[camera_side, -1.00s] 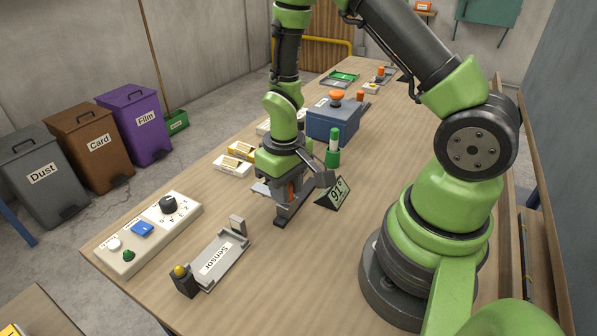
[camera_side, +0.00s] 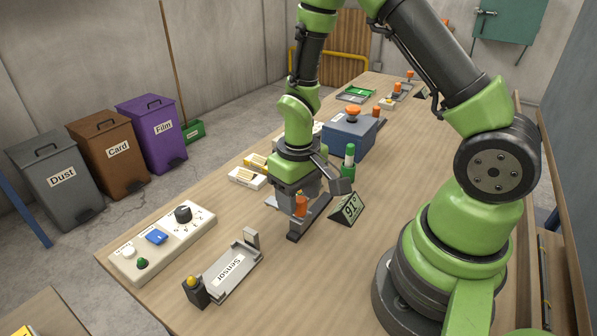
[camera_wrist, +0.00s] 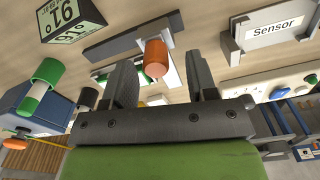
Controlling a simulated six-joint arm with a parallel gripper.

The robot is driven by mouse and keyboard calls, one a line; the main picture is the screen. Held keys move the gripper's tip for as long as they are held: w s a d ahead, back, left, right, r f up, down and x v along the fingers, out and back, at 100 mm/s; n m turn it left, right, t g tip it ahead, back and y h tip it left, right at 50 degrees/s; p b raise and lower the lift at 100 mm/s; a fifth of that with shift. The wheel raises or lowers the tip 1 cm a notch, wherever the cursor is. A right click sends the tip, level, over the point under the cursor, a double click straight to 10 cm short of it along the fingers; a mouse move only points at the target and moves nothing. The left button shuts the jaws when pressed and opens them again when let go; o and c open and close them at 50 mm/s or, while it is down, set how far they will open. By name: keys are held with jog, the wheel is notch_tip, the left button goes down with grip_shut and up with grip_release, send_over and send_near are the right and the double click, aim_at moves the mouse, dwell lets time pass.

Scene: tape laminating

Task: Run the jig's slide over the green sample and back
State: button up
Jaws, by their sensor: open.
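The jig (camera_side: 314,217) is a dark rail on the table, left of the "91°" sign. Its slide has an upright orange knob (camera_side: 301,206), also visible in the wrist view (camera_wrist: 155,58). My gripper (camera_side: 302,194) is low over the jig with its fingers apart. In the wrist view my gripper (camera_wrist: 159,66) has one finger on each side of the knob, with gaps visible. A pale strip with a green edge (camera_wrist: 170,72) shows partly behind the knob; I cannot tell if it is the green sample. My gripper hides part of the jig.
The "91°" sign (camera_side: 348,210) and a green-and-white cylinder (camera_side: 349,158) stand close right of my gripper. A sensor tray (camera_side: 226,274) and a control box (camera_side: 160,244) lie nearer the front. A blue box (camera_side: 352,137) stands behind. The right of the table is fairly clear.

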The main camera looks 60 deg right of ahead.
notch_tip(320, 180, up, 8)
jog(key=shift+f, duration=0.1)
dwell(0.4)
jog(key=s+a+r+m+t+y, duration=0.1)
jog(key=s+a+r+t, duration=0.1)
jog(key=s+r, duration=0.3)
jog(key=s+a+r+t+y, duration=0.1)
jog(key=s+a+r+t, duration=0.2)
jog(key=r, duration=0.8)
jog(key=s+t, duration=0.2)
jog(key=s, duration=0.1)
jog(key=shift+r+m, duration=0.2)
jog(key=shift+m, duration=0.2)
